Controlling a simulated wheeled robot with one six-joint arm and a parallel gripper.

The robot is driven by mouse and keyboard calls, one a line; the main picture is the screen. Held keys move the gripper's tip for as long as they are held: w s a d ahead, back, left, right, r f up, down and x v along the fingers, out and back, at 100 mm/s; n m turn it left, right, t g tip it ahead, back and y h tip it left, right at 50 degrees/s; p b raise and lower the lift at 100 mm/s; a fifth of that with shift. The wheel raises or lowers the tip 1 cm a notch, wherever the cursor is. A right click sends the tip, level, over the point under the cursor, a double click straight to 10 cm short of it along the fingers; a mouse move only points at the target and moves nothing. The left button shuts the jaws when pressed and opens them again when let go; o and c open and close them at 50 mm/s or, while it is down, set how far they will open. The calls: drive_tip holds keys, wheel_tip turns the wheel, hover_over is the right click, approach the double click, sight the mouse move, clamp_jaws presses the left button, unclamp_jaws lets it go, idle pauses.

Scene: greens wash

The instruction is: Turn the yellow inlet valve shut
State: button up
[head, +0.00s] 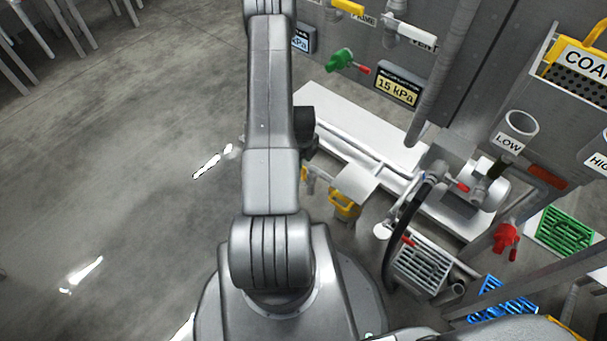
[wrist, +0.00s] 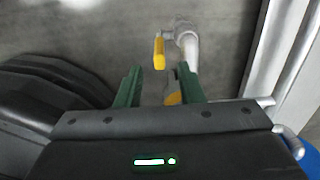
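In the wrist view a yellow valve handle (wrist: 159,52) stands out beside a pale grey pipe elbow (wrist: 190,48), just beyond the fingertips. A second yellow piece (wrist: 172,98) on a grey stem shows lower, between the fingers. My gripper (wrist: 160,72) is open, with its two green fingers apart and nothing held. In the head view my arm hides most of the gripper; a small yellow part (head: 304,173) shows at the arm's right edge. I cannot tell whether it is the same handle.
A yellow-handled valve (head: 347,6) labelled PRIME and a green valve (head: 340,60) are on the back panel. The floor (head: 110,170) at left is clear.

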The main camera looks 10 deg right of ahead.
wheel_tip(320, 180, down, 9)
drive_tip(key=shift+r+b, duration=0.15)
drive_tip(key=shift+b, duration=0.9)
clamp_jaws()
